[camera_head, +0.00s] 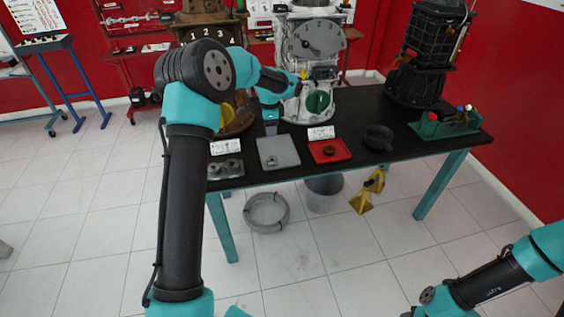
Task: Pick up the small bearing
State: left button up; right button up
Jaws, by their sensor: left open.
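A small metallic ring (271,161), which looks like the small bearing, lies on a light grey tray (286,146) near the front edge of the dark table. My left gripper (271,130) points down just above the back of the grey tray, behind the ring and apart from it. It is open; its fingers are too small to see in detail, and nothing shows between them. A brown ring-shaped part (330,151) lies on a red tray (343,154) to the right. My right arm enters at the lower right, and its gripper is out of view.
Engine trainers stand at the table's back, including a silver one (316,42) and a black one (424,50). A dark round part (378,137) and a green rack (447,124) are right. A metal block (225,169) is left. A grey bucket (324,193) stands below.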

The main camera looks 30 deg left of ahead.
pick_arm(q)
jog(key=shift+w+a+r, duration=0.1)
jog(key=shift+a+r, duration=0.1)
jog(key=shift+r, duration=0.3)
jog(key=shift+f, duration=0.1)
send_over(272, 160)
notch_tip(272, 160, down, 12)
jog(key=shift+f, duration=0.1)
dwell(0.4)
jog(key=shift+w+f, duration=0.1)
jog(key=shift+f, duration=2.5)
jog(key=shift+c, duration=0.3)
